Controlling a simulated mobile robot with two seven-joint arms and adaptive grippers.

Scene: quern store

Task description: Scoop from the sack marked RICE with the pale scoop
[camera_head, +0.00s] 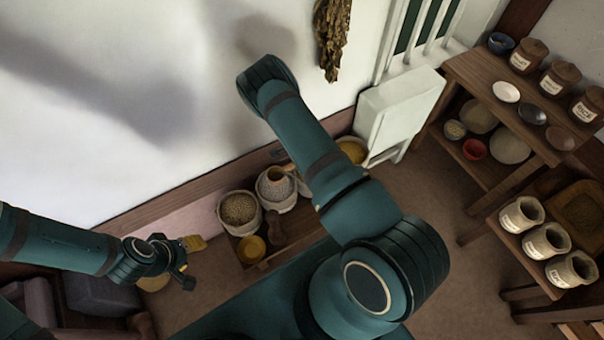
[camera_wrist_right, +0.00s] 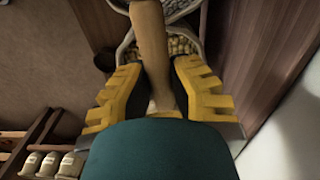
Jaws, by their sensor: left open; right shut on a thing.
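My right gripper (camera_wrist_right: 163,92) is shut on a pale wooden handle (camera_wrist_right: 150,45), which looks like the scoop's; its far end leaves the wrist picture. My right arm hides this gripper in the head view. The right wrist view shows a sack of beige grains (camera_wrist_right: 181,46) behind the handle. My left gripper (camera_head: 188,262) is open, left of the sacks.
A yellow bowl (camera_head: 251,247) and a brown wooden object (camera_head: 275,226) stand before the sacks. Yellow contents (camera_head: 353,150) show beyond my right arm. Shelves at right hold labelled jars (camera_head: 558,78) and small sacks (camera_head: 545,240). The white wall is close behind the sacks.

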